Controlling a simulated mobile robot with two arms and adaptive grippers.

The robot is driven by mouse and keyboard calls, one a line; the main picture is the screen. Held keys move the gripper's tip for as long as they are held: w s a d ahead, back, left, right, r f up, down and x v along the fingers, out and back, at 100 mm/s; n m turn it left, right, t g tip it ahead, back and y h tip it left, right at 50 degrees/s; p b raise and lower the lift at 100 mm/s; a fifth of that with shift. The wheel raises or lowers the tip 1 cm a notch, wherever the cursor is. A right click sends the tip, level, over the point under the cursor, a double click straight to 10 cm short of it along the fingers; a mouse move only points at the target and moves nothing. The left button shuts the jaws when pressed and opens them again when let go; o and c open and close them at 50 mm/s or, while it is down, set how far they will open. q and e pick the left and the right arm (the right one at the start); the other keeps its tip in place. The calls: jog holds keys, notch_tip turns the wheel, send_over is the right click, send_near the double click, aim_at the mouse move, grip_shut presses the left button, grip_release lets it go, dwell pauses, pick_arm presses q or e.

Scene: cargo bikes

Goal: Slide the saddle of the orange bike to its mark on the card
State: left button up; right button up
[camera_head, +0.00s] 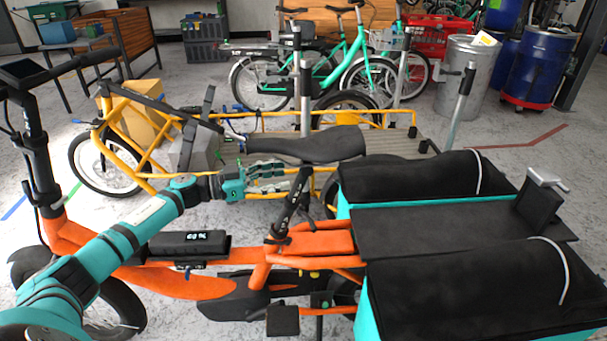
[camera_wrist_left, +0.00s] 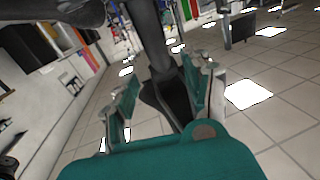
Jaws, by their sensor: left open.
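The orange bike (camera_head: 195,284) stands across the front of the head view. Its black saddle (camera_head: 312,146) sits on a dark seat post (camera_head: 292,204), nose to the left. My left gripper (camera_head: 284,177) is just below the saddle, next to the post. In the left wrist view the fingers of my left gripper (camera_wrist_left: 163,88) are open, with the dark post (camera_wrist_left: 150,38) showing between them. The saddle's dark underside (camera_wrist_left: 60,9) fills the upper left there. I cannot tell whether a finger touches the post. I cannot make out the card or its mark. My right gripper is out of view.
Black-covered teal cargo boxes (camera_head: 410,180) stand at the orange bike's rear, right of the saddle. A yellow cargo bike (camera_head: 150,165) stands close behind. A green bike (camera_head: 345,65), a metal bin (camera_head: 465,80) and blue barrels (camera_head: 540,65) are farther back.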

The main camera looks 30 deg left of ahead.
aim_at(298, 175)
pick_arm(q)
jog(key=x, duration=0.6)
jog(key=shift+w+d, duration=0.2)
jog(key=shift+w, duration=0.05)
grip_shut()
